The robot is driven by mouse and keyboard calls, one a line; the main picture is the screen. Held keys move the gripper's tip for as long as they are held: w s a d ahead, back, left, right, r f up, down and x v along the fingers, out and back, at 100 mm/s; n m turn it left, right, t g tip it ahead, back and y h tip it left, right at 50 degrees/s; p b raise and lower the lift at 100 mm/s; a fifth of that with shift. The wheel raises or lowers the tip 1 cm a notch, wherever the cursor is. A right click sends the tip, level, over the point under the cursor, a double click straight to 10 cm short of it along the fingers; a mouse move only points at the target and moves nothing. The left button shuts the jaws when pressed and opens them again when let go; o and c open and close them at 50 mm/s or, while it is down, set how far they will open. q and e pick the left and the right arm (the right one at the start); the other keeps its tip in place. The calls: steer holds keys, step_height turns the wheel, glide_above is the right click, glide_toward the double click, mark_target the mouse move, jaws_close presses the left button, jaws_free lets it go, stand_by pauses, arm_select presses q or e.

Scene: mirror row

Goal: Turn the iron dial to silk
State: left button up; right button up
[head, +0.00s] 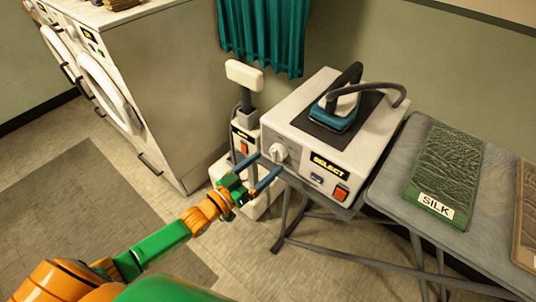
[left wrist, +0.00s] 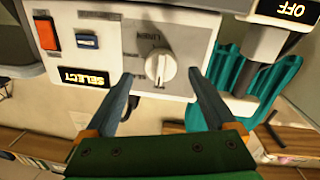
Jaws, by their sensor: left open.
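The iron station is a pale box (head: 300,130) with a white round dial (head: 279,153) on its front. A teal iron (head: 338,110) rests on the dark pad on top. My left gripper (head: 270,163) is open in front of the dial. In the left wrist view the dial (left wrist: 160,67) lies between the open fingertips of the left gripper (left wrist: 160,74), which do not appear closed on it. The dial's raised ridge runs roughly up and down there. Small lettering beside it is hard to read, so its setting is unclear. My right gripper is not in view.
The station front also has a SELECT sign (head: 329,165), a blue switch (head: 316,178) and an orange switch (head: 341,193). An ironing board (head: 400,190) with a green SILK cloth (head: 446,170) stands right. A white upright appliance (head: 244,140) and washers (head: 105,90) stand left.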

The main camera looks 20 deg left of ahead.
mark_target(273, 158)
arm_select(q)
steer(key=x, duration=0.2)
steer(key=shift+w+d, duration=0.25)
steer(key=shift+w, duration=0.1)
steer(key=shift+w+f, duration=0.1)
steer(key=shift+w, duration=0.2)
steer(key=c, duration=1.4)
